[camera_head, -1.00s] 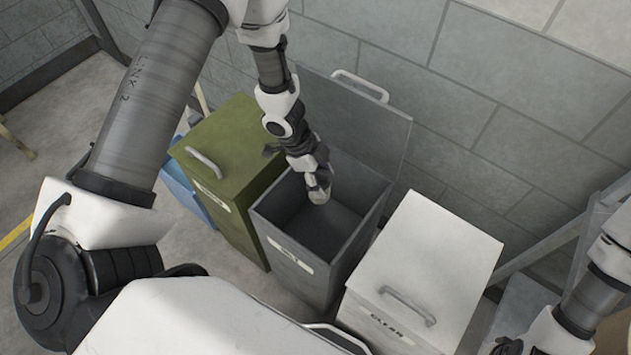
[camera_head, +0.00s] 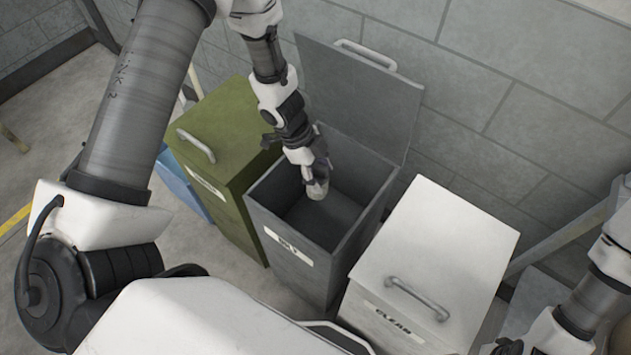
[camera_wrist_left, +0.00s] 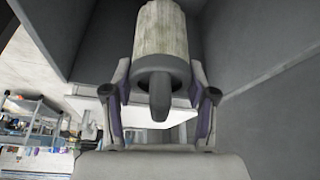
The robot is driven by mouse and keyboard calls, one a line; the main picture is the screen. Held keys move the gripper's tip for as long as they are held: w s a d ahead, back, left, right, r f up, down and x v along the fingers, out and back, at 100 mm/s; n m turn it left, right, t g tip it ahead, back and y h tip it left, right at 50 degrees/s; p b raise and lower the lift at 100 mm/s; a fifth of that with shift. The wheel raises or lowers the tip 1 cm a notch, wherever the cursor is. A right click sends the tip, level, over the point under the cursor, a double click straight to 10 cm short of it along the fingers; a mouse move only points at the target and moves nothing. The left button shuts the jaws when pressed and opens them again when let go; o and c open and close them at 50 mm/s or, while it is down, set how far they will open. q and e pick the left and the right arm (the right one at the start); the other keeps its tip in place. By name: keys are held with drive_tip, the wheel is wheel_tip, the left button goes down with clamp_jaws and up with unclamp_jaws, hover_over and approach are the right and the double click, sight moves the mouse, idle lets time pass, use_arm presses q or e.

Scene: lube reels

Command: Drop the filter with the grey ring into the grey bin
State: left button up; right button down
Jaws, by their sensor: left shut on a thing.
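The grey bin (camera_head: 287,243) stands in the middle of the head view with its lid (camera_head: 357,98) raised at the back. My left gripper (camera_head: 316,180) points down inside the bin's mouth. It is shut on the filter (camera_head: 318,190), whose small pale end shows below the fingers. In the left wrist view the filter (camera_wrist_left: 160,28) is a pale, streaked cylinder with a grey ring and a dark stub at the near end, between the two fingers. It is held above the bin floor. My right gripper does not show, only its arm at the right edge.
A green bin (camera_head: 225,130) with a closed lid stands left of the grey bin, and a blue one (camera_head: 181,187) is beyond it. A white bin (camera_head: 440,250) labelled CLEAN stands closed on the right. A block wall (camera_head: 470,80) is behind.

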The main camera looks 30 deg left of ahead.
use_arm(q)
drive_tip(key=shift+r, duration=0.1)
drive_tip(key=o, duration=1.3)
drive_tip(key=v, duration=0.7)
drive_tip(key=shift+a+r, duration=0.15)
drive_tip(key=shift+r, duration=0.05)
